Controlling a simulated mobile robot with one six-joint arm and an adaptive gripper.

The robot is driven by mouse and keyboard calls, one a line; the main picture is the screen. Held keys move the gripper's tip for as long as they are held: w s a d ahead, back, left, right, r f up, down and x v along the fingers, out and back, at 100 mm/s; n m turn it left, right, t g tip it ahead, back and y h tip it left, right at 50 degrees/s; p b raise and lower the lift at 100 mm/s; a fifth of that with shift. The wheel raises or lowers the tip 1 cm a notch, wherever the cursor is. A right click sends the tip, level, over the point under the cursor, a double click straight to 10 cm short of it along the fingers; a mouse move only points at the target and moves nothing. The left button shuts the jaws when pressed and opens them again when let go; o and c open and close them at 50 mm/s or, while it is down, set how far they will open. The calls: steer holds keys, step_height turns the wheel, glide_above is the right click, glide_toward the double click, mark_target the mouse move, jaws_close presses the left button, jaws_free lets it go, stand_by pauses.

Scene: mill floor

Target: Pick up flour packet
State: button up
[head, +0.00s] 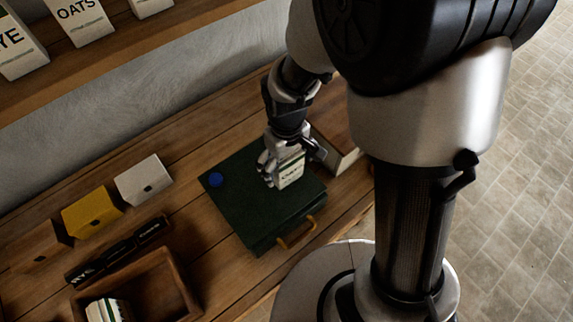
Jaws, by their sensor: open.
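A small white packet (290,172) with a green band and dark lettering too small to read stands on top of a dark green box (250,215). I cannot tell from the label whether it is flour. My gripper (287,158) reaches down to the packet with its open fingers around the packet's upper part. The fingers hide part of it, and I cannot tell whether they touch it. Another white packet (108,310) with a green band lies in a wooden tray (172,275) at the bottom left.
White (143,180), yellow (92,211) and brown (40,245) boxes line the bench by the wall. A black lettered strip (118,250) lies before them. A shelf above holds labelled packets (82,18).

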steer(key=c, duration=1.5)
